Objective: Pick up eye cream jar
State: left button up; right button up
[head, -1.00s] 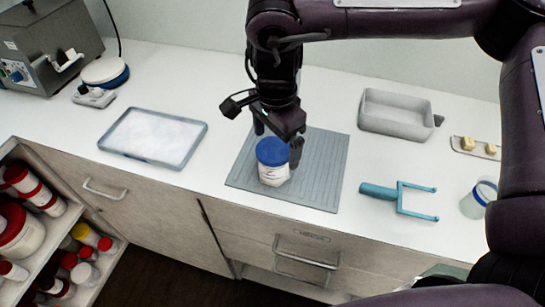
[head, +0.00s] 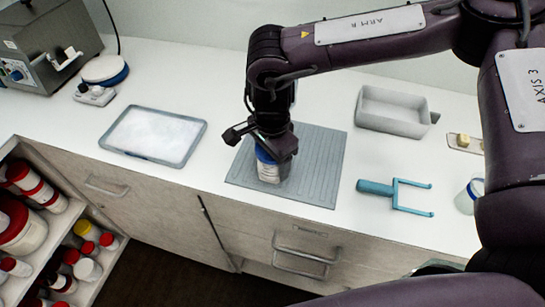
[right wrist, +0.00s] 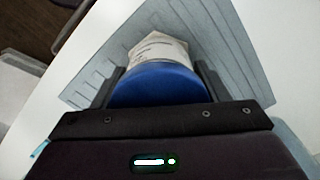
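The eye cream jar (head: 268,174), white with a blue lid, stands upright on the grey ribbed mat (head: 322,165). My right gripper (head: 275,158) is down over it, pointing downward, and hides most of the lid in the head view. In the right wrist view the blue lid (right wrist: 157,86) lies between the two dark fingers, one on each side. The fingers are very close to the lid; I cannot tell whether they press on it. My left gripper is not in view.
A shallow tray of white material (head: 153,136) lies left of the mat. A grey bin (head: 392,112), a blue fork-like tool (head: 378,188) and a small jar (head: 468,196) stand to the right. Shelves of containers (head: 60,225) are at lower left. The counter's front edge is near the mat.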

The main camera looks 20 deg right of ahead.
jog(key=c, duration=0.5)
jog(key=shift+o, duration=0.2)
notch_tip(320, 180, up, 20)
jog(key=s+d+f+n, duration=0.1)
jog(key=d+f, duration=0.2)
jog(key=f, duration=0.4)
jog(key=s+d+f+n, duration=0.2)
jog(key=d+f, duration=0.1)
jog(key=f, duration=0.4)
jog(key=shift+f+n, duration=0.3)
jog(key=shift+f, duration=0.05)
